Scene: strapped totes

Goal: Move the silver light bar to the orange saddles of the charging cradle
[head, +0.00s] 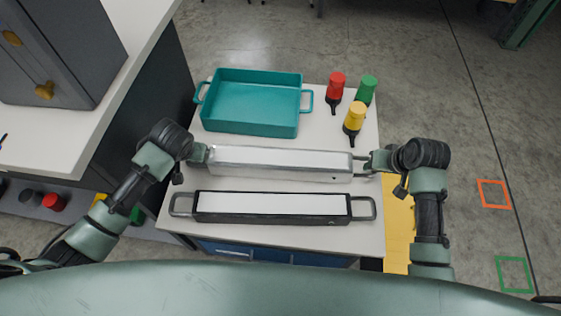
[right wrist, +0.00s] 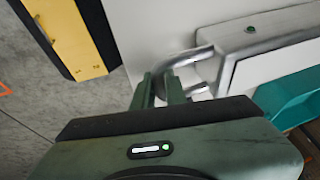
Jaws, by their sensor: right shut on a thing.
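The silver light bar (head: 280,160) lies across the white-topped table, level to the eye, between my two grippers. My right gripper (head: 369,163) is shut on its right end handle. The right wrist view shows the fingers (right wrist: 162,88) at the bent silver handle (right wrist: 190,57), with the bar (right wrist: 262,42) beyond. My left gripper (head: 204,154) is at the bar's left end. Its fingers and that handle are hidden, so its grip cannot be told. I cannot tell whether the bar touches the table. No cradle with orange saddles is visible.
A black-framed light bar (head: 270,217) with grey handles lies in front. A teal tray (head: 250,130) stands behind. Red (head: 336,84), green (head: 367,88) and yellow (head: 354,120) capped lamps stand at the back right. A yellow surface (head: 398,235) lies beside the table's right edge.

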